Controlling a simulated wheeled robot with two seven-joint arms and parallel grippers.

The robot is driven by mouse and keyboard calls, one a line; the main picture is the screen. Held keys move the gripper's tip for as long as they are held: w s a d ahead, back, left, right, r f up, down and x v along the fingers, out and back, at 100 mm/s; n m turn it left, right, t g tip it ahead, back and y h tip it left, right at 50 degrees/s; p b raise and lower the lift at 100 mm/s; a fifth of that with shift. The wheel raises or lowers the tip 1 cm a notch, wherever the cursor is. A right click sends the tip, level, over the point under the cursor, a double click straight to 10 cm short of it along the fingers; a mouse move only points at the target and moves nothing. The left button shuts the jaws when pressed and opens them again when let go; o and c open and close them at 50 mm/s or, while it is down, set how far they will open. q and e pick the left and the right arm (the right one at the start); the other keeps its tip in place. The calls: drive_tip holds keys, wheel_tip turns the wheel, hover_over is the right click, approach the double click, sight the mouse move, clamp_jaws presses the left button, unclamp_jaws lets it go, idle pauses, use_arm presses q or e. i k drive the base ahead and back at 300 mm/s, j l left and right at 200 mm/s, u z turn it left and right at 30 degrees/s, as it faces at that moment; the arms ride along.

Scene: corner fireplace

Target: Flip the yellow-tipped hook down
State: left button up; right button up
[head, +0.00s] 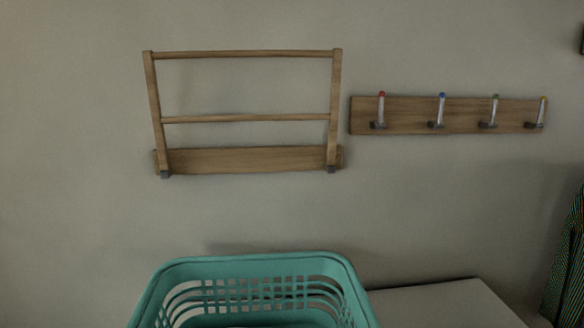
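The yellow-tipped hook (541,112) is at the right end of a wooden wall board (408,116). It points up, with its tip at the top and its dark mount at the bottom. Three like hooks stand up to its left: red-tipped (380,109), blue-tipped (440,110) and green-tipped (493,111). Neither of my grippers shows in the head view.
A wooden folding rack (247,160) is on the wall left of the hook board, its frame raised. A teal laundry basket (175,272) stands below. A pale flat surface (440,306) lies right of it. A dark striped cloth (570,262) hangs at the right edge.

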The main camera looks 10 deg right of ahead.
sight(543, 99)
drive_tip(key=z, duration=1.55)
drive_tip(key=i+l, duration=0.15)
drive_tip(key=l, duration=0.25)
drive_tip(key=i+l, duration=0.2)
drive_tip(key=l, duration=0.15)
drive_tip(key=i+l+z, duration=0.1)
drive_tip(key=l, duration=0.3)
drive_tip(key=i+l, duration=0.25)
drive_tip(key=l, duration=0.15)
drive_tip(key=i+l, duration=0.15)
drive_tip(key=l, duration=0.2)
drive_tip(key=i+l+z, duration=0.1)
drive_tip(key=l, duration=0.3)
drive_tip(key=i, duration=0.1)
